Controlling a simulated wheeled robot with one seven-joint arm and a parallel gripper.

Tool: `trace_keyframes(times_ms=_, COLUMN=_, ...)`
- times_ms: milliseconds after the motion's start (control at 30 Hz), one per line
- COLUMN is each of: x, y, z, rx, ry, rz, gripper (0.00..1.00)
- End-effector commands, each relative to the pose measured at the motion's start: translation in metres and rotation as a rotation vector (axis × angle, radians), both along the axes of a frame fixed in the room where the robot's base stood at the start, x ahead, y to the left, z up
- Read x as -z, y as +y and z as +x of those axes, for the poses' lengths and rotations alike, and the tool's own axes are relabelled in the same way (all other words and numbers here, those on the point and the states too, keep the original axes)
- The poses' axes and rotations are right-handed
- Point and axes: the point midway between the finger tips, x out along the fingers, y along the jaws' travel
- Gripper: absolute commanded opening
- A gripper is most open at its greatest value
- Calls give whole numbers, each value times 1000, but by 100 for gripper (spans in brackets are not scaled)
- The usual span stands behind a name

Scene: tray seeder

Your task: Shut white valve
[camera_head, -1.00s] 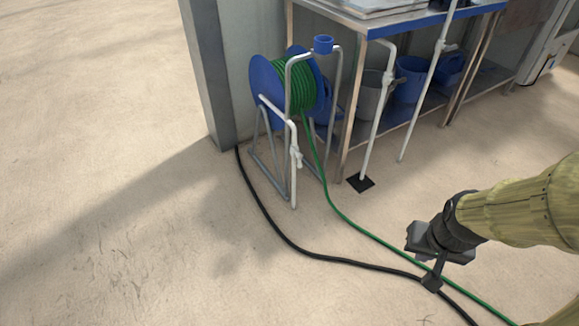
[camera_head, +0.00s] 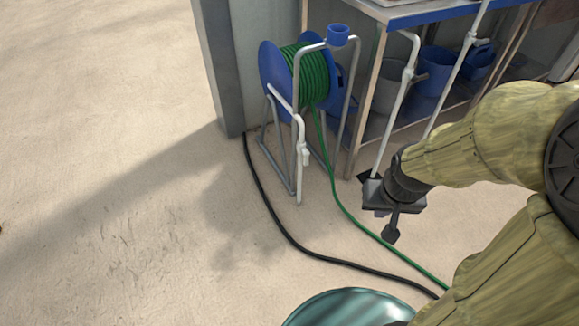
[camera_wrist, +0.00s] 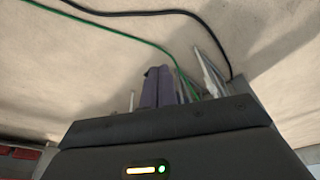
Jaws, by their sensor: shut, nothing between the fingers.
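A white valve (camera_head: 304,157) sits on a white upright pipe in front of the hose reel, left of my gripper. A second white pipe (camera_head: 385,137) at the table's near end bears a valve with a grey handle (camera_head: 412,76). A third white pipe farther right also has a valve (camera_head: 472,41). I cannot tell the handle positions. My gripper (camera_head: 390,234) is shut and empty, pointing down above the floor, apart from all the valves. Its dark fingers (camera_wrist: 160,86) also show in the wrist view.
The blue reel (camera_head: 272,75) holds green hose (camera_head: 316,76) in a grey metal frame. Green hose and a black hose (camera_head: 265,200) run across the floor below my gripper. A blue-edged table (camera_head: 425,17) has buckets underneath. A teal round object (camera_head: 350,308) is at the bottom edge. Floor on the left is clear.

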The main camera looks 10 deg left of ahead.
Motion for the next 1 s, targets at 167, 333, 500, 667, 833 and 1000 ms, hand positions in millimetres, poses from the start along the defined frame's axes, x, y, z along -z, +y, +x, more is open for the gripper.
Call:
trace_keyframes(times_ms=167, x=0, y=0, z=0, rx=0, ry=0, rz=0, gripper=0)
trace_keyframes(times_ms=333, x=1, y=1, z=2, rx=-2, ry=-2, rz=1, gripper=0)
trace_keyframes(times_ms=500, x=15, y=12, z=25, rx=-38, ry=-30, rz=12, gripper=0)
trace_keyframes(times_ms=667, x=45, y=36, z=76, rx=-110, ry=-99, rz=10, gripper=0)
trace_keyframes(times_ms=833, x=89, y=66, z=134, rx=-198, ry=-196, rz=-44, gripper=0)
trace_keyframes(times_ms=1000, x=137, y=96, z=181, rx=-295, ry=-294, rz=-153, gripper=0)
